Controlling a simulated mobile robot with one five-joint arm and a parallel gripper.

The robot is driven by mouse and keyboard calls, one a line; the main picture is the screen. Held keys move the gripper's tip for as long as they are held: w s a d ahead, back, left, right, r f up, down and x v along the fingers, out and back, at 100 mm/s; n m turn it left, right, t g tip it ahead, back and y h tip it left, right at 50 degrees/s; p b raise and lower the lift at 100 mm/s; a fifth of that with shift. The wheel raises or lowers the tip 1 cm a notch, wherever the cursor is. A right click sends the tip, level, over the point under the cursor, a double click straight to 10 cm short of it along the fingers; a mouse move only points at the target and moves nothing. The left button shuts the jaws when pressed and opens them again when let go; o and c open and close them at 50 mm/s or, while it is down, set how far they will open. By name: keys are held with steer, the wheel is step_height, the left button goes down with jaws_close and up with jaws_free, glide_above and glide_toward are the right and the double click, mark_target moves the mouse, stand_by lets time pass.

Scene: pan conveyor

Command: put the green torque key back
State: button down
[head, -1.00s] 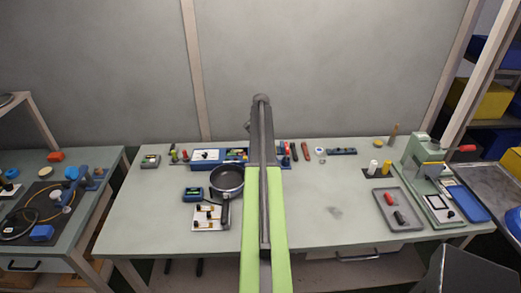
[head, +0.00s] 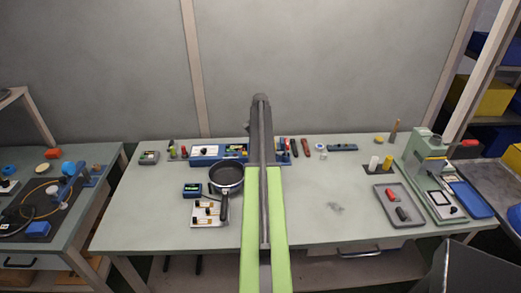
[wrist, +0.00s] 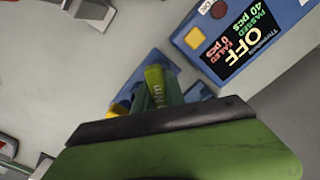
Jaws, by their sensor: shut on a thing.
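The green torque key (wrist: 157,85) shows in the wrist view as a yellow-green handle marked "Nm", held at my gripper (wrist: 160,118). My gripper is shut on it; a broad green part with a dark edge fills the bottom of that view and hides the key's lower end. A blue holder (wrist: 198,92) lies just behind the key; whether the key touches it I cannot tell. In the head view my arm hides the gripper and the key. The blue holder's right end (head: 285,158) shows there beside my arm.
A blue tester (wrist: 238,35) with a lit screen and yellow button is close at upper right in the wrist view. In the head view, a pan (head: 227,174) stands left of my arm. A grey tray (head: 399,204) is at right. The bench between arm and tray is mostly clear.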

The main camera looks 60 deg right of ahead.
steer(key=shift+f, duration=0.3)
steer(key=c, duration=1.3)
jaws_free()
steer(key=shift+r, duration=0.1)
step_height(320, 180, up, 17)
steer(key=p, duration=1.7)
steer(key=shift+r, duration=0.15)
